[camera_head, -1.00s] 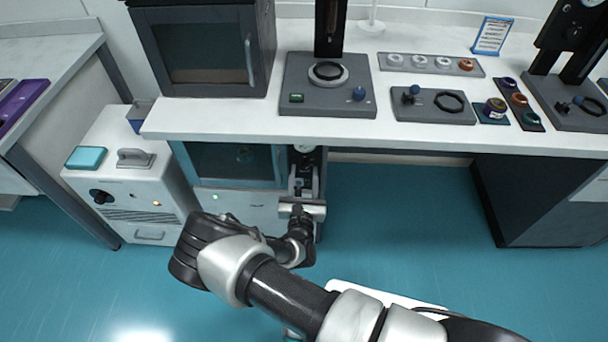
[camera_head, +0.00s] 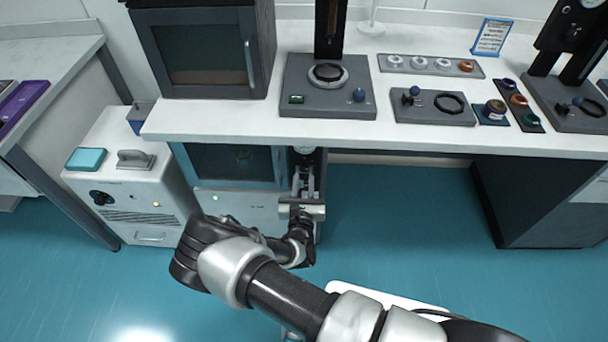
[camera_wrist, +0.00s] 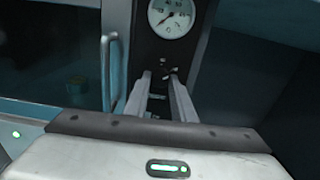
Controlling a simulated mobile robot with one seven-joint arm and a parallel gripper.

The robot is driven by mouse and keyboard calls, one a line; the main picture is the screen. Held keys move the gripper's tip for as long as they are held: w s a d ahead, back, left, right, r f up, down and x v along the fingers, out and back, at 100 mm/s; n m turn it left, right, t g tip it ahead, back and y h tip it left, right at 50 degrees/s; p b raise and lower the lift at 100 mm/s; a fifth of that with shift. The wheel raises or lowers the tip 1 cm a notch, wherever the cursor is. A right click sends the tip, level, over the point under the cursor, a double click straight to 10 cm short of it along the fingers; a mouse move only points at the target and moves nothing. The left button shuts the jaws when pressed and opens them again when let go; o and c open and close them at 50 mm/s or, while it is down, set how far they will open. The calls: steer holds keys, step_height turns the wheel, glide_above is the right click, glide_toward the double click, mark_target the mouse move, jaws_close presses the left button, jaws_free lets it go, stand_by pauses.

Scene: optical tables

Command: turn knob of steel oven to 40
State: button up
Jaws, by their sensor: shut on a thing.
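The steel oven (camera_head: 238,204) stands under the bench, with a glass door and a dark control strip on its right side. The knob (camera_wrist: 166,72) is just below the gauge and mostly hidden between my fingers. My gripper (camera_head: 306,168) points at the strip, with its fingers shut on the knob. The fingers also show in the wrist view, one on each side of the knob. The knob's setting cannot be read.
The bench top (camera_head: 220,121) overhangs just above my gripper. The oven's door handle (camera_wrist: 112,72) is close to the left of my fingers. A white box unit (camera_head: 128,190) stands left of the oven. Open floor (camera_head: 400,225) lies to the right.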

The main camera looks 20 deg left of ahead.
steer(key=n, duration=0.5)
steer(key=shift+n, duration=0.4)
steer(key=n, duration=0.5)
steer(key=shift+d, duration=0.1)
stand_by(0.3)
steer(key=o, duration=1.1)
steer(key=shift+c, duration=0.2)
steer(key=p+v, duration=0.1)
steer(key=v, duration=1.6)
steer(key=shift+s+p, duration=0.25)
steer(key=shift+p, duration=0.15)
